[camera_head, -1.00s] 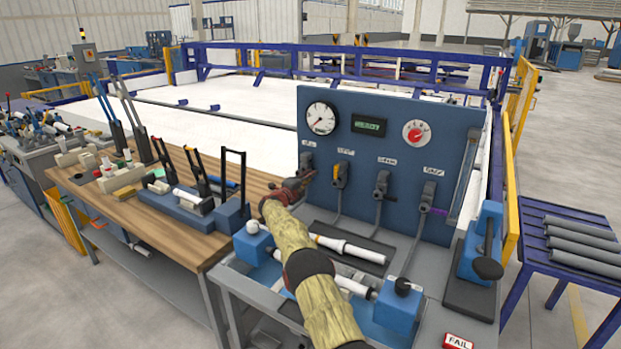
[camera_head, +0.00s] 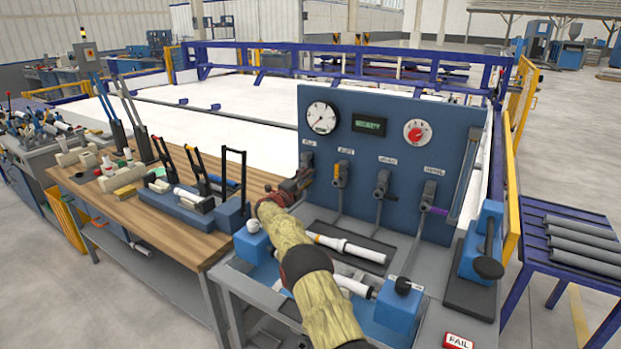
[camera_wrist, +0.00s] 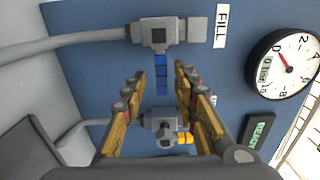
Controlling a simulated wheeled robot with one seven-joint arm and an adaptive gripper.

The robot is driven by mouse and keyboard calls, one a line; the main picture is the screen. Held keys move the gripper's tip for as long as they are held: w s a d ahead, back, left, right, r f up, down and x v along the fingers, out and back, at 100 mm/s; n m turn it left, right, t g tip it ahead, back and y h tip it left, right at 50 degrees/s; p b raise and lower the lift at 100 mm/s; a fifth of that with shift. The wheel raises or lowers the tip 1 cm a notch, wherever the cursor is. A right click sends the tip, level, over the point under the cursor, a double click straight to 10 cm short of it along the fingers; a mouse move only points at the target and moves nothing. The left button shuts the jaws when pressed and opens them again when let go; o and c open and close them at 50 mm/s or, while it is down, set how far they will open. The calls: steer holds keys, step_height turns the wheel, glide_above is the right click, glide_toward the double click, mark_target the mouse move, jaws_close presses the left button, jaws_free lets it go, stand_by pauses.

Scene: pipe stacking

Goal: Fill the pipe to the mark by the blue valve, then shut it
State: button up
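The blue valve handle (camera_wrist: 162,75) hangs from the grey valve body (camera_wrist: 158,34) beside the FILL label in the wrist view. My gripper (camera_wrist: 159,72) is open, one finger on each side of the handle, with a visible gap on both sides. In the head view my gripper (camera_head: 297,186) is at the leftmost valve (camera_head: 307,160) and hides its handle. The white pipe (camera_head: 352,285) lies between blue end blocks, partly hidden by my arm. The round gauge (camera_head: 322,118) shows closer in the wrist view (camera_wrist: 284,65), its red needle pointing up-left.
Other valves stand to the right, one with a yellow handle (camera_wrist: 185,138). A loose white pipe (camera_head: 350,246) lies on a dark mat. A blue press (camera_head: 483,245) stands right.

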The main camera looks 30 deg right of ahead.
steer(key=v, duration=0.9)
steer(key=shift+s+a, duration=0.2)
steer(key=shift+s, duration=0.05)
